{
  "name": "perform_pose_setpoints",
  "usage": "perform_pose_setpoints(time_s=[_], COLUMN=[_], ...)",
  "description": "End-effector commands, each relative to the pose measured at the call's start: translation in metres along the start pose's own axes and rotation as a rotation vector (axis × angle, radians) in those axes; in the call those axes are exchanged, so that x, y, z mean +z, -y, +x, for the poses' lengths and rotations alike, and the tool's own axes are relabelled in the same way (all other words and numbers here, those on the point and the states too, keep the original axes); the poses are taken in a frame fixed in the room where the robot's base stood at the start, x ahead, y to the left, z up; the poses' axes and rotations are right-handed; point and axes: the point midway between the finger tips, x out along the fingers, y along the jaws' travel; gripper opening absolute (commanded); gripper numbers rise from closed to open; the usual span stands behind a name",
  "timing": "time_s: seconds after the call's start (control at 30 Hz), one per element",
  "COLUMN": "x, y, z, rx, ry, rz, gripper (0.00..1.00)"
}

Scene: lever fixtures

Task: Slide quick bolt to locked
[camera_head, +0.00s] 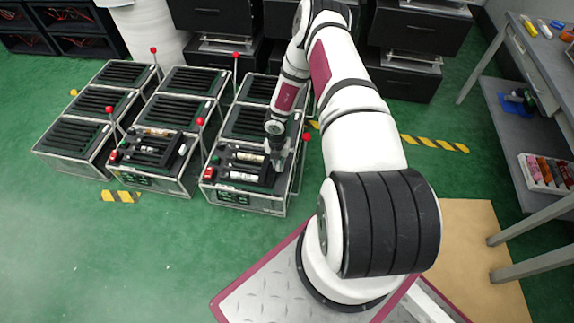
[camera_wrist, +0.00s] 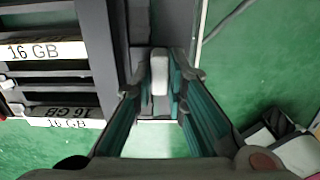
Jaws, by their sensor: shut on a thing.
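The quick bolt's pale, rounded handle (camera_wrist: 159,72) shows in the wrist view at the top middle, beside a dark grey upright strip of the fixture. My gripper (camera_wrist: 161,88) has its two teal-padded fingers on either side of the handle and is shut on it. In the head view my gripper (camera_head: 281,152) reaches down at the right side of the front-right fixture box (camera_head: 243,199). The fingers and the arm hide the bolt there, so I cannot tell its slide position.
Black slotted boxes with red-tipped levers (camera_head: 307,137) stand around the gripper, and a similar front-middle box (camera_head: 151,180) lies to the left. Modules labelled "16 GB" (camera_wrist: 42,51) sit left of the fingers. A grey workbench (camera_head: 533,65) stands right. Green floor is open in front.

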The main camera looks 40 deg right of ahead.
Motion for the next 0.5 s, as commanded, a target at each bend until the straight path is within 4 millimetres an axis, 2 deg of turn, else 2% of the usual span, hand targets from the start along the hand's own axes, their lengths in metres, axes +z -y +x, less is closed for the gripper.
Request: perform_pose_setpoints(time_s=[0.1,0.4,0.43,0.5], x=[0.001,0.001,0.001,0.001], y=[-0.015,-0.019,-0.019,-0.019], z=[0.001,-0.001,-0.001,-0.001], rx=[0.001,0.006,0.006,0.007], ry=[0.001,0.001,0.001,0.001], rz=[0.0,-0.001,-0.001,-0.001], gripper=[0.0,0.0,0.17,0.33])
